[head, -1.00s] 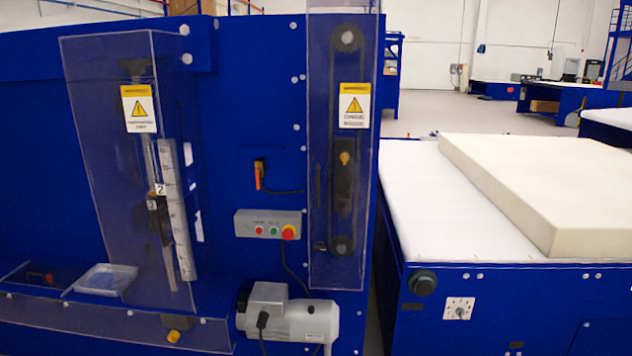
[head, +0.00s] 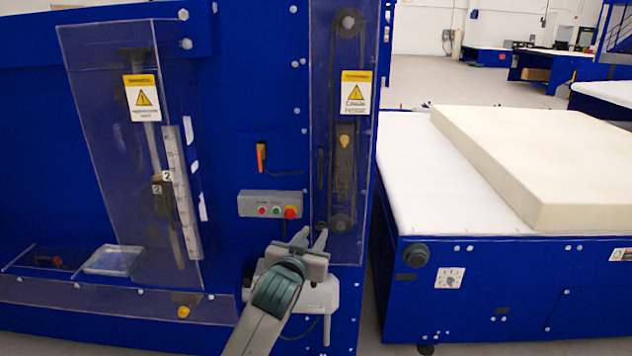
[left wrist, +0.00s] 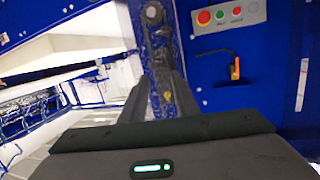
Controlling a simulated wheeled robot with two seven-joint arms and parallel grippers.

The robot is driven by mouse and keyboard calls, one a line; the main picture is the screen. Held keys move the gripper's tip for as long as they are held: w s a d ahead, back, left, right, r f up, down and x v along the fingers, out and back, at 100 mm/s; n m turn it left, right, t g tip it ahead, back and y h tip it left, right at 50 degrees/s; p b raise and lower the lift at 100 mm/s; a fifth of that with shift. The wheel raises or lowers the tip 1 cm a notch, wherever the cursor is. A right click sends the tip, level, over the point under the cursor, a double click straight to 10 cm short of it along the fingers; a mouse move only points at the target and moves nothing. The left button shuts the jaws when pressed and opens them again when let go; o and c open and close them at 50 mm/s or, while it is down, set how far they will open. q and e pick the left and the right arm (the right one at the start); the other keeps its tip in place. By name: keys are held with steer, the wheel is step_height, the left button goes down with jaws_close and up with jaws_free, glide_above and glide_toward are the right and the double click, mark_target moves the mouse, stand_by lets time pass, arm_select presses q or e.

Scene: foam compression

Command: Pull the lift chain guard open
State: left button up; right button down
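The lift chain guard (head: 358,200) is a tall clear panel with a yellow warning label, in front of a dark chain and its sprockets. It appears closed over them. A thin dark upright bar (head: 321,170) shows near its left edge. My left gripper (head: 311,236) is in front of the guard's lower left part, with its fingers apart and nothing seen between them. Whether it touches the guard I cannot tell. In the left wrist view the fingers (left wrist: 160,98) point towards the chain and a sprocket. My right gripper is in neither view.
A grey control box (head: 270,204) with buttons is just left of the guard. A grey motor (head: 318,292) is partly hidden behind my left gripper. A white-topped table (head: 405,185) with a thick foam block (head: 545,170) stands to the right. Another clear cover (head: 105,100) is at left.

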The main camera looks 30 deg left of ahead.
mark_target(320, 166)
arm_select(q)
steer(key=s+r+n+t+y, duration=0.1)
steer(key=s+r, duration=0.3)
steer(key=r, duration=0.7)
steer(key=shift+s+a+r+t+p, duration=0.2)
steer(key=shift+a+r+t+p, duration=0.1)
steer(key=shift+r+t, duration=0.1)
steer(key=shift+w, duration=0.1)
steer(key=p+x, duration=0.6)
steer(key=x, duration=1)
steer(key=shift+a, duration=0.1)
steer(key=shift+w+a+p, duration=0.2)
steer(key=shift+w+p, duration=0.1)
steer(key=shift+w, duration=0.15)
steer(key=shift+w+f, duration=0.1)
jaws_close()
